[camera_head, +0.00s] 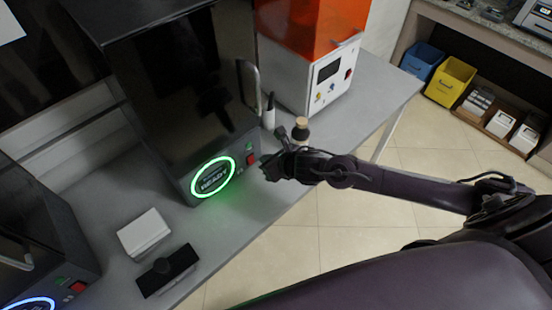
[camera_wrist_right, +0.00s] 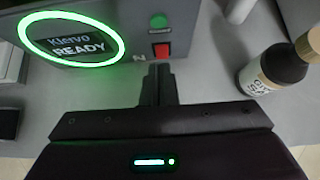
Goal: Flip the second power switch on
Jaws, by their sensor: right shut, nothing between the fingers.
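A dark machine (camera_head: 178,90) stands on the grey table in the head view, with a green lit ring (camera_head: 213,177) on its front. The ring also shows in the right wrist view (camera_wrist_right: 70,40) and reads "READY". A red power switch (camera_head: 251,158) sits right of the ring; in the wrist view it (camera_wrist_right: 161,51) is below a green button (camera_wrist_right: 158,21). My right gripper (camera_head: 266,168) is shut and empty, close in front of the switch. Its fingertips (camera_wrist_right: 160,70) appear just below the switch; I cannot tell whether they touch. My left gripper is not in view.
A second dark machine (camera_head: 40,235) with a blue ring and red switch (camera_head: 78,287) stands at left. An orange-and-white machine (camera_head: 312,60) stands behind. A bottle (camera_head: 300,130) with a tan cap is near my right gripper. A white box (camera_head: 143,233) and dark block (camera_head: 166,270) lie at front.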

